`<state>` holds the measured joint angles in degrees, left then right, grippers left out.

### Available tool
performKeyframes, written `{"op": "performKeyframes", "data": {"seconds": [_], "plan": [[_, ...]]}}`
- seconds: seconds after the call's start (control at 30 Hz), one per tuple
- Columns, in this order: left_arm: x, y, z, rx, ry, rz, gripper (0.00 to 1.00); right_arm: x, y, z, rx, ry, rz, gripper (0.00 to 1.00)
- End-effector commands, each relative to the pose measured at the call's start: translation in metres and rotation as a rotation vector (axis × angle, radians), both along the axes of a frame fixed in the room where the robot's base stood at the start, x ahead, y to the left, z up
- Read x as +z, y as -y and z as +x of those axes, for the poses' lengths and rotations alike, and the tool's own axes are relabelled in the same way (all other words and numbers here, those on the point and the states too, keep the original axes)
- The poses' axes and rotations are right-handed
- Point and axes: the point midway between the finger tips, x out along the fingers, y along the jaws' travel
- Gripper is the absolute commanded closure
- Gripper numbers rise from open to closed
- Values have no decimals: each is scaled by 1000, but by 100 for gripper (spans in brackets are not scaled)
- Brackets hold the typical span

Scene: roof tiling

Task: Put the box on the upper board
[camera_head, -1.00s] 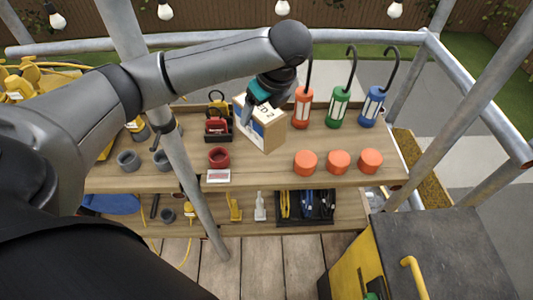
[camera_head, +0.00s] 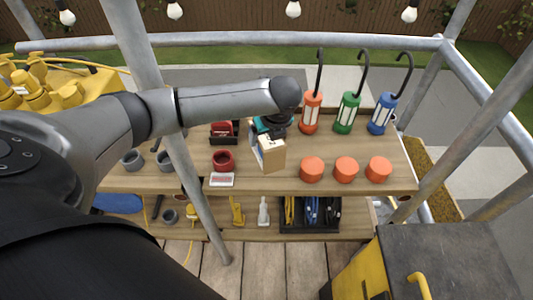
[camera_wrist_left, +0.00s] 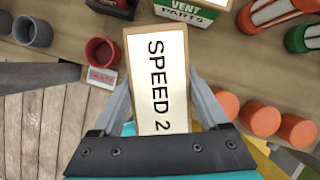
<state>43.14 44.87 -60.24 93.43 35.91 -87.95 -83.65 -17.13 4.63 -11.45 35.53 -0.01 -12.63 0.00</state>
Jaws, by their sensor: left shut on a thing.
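The box (camera_head: 271,156) is a small brown carton with a white face, over the middle of the upper board (camera_head: 300,188). The left wrist view shows its white face marked "SPEED 2" (camera_wrist_left: 158,85). My left gripper (camera_head: 268,138) comes down behind it and is shut on it, one finger on each side. In the head view the fingers are mostly hidden by the box and wrist. I cannot tell whether the box touches the board. My right gripper is not in view.
Orange round caps (camera_head: 312,169) stand to the right, with hooked lanterns (camera_head: 347,110) behind. A "VENT PARTS" box (camera_wrist_left: 195,12) stands farther back. A pole (camera_head: 185,165) crosses the left side.

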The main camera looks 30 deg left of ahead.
Motion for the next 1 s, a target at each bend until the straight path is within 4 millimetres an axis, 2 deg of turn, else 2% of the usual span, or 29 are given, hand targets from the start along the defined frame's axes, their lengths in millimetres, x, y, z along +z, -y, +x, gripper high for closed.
{"op": "performKeyframes", "data": {"seconds": [0.1, 0.33, 0.53, 0.93, 0.97, 1.0], "plan": [[-14, 0, 1, 1, 3, -1, 100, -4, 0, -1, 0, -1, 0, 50], [-28, 0, 1, 1, 3, 0, 100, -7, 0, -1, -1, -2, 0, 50], [-58, 1, 1, 0, 2, -1, 100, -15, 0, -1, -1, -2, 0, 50], [-62, 0, 1, 1, 4, 0, 100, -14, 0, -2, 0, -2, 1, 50], [-64, 0, 0, 0, 1, -1, 22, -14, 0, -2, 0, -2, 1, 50], [-64, 0, 0, 0, 1, -1, 17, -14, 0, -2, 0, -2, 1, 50]]}}
